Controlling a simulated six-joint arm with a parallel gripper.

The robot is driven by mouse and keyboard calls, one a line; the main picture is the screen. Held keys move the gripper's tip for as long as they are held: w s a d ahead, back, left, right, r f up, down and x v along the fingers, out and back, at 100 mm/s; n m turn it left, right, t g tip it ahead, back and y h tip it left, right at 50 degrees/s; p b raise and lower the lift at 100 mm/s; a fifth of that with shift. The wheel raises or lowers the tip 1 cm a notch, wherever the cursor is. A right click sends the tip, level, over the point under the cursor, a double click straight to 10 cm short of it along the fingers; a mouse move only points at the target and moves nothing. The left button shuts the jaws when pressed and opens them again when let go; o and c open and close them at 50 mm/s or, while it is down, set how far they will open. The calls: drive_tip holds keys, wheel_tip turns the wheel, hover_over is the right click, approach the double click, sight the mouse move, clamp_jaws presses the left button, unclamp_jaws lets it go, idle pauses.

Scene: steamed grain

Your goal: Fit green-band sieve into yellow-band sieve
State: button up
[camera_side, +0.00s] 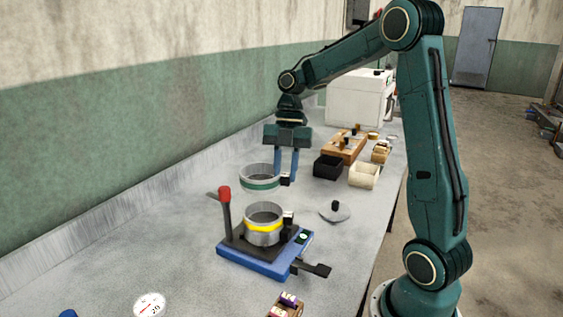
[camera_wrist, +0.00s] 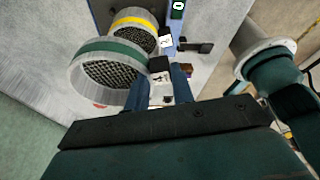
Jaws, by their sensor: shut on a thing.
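The green-band sieve (camera_side: 260,183) is a short metal ring held in the air above and slightly left of the yellow-band sieve in the side view. My gripper (camera_side: 286,179) points down and is shut on the black grip block at the sieve's right side. In the wrist view the green-band sieve (camera_wrist: 112,72) shows its mesh, and my gripper's fingers (camera_wrist: 172,86) close on the block beside it. The yellow-band sieve (camera_side: 264,227) stands upright on a blue device with a dark top. It also shows in the wrist view (camera_wrist: 135,24), partly hidden behind the green-band sieve.
The blue device (camera_side: 262,262) has a red-knobbed lever (camera_side: 225,205) at its left and a black lever (camera_side: 314,269) at its right. A grey lid (camera_side: 335,212) lies to the right. Black (camera_side: 328,166) and cream (camera_side: 364,175) bins stand behind. A wall runs along the left.

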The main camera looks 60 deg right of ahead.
sight(289, 185)
drive_tip(key=shift+s+a+f+n, duration=0.2)
drive_tip(key=shift+s+a, duration=0.2)
drive_tip(key=shift+a, duration=0.05)
drive_tip(key=shift+s+a+f+n, duration=0.2)
drive_tip(key=shift+s+a, duration=0.2)
drive_tip(key=shift+f, duration=0.15)
drive_tip(key=shift+f, duration=1.85)
drive_tip(key=shift+f, duration=0.85)
idle(0.9)
drive_tip(key=o, duration=1.5)
drive_tip(key=shift+r, duration=0.2)
drive_tip(key=shift+r, duration=3.35)
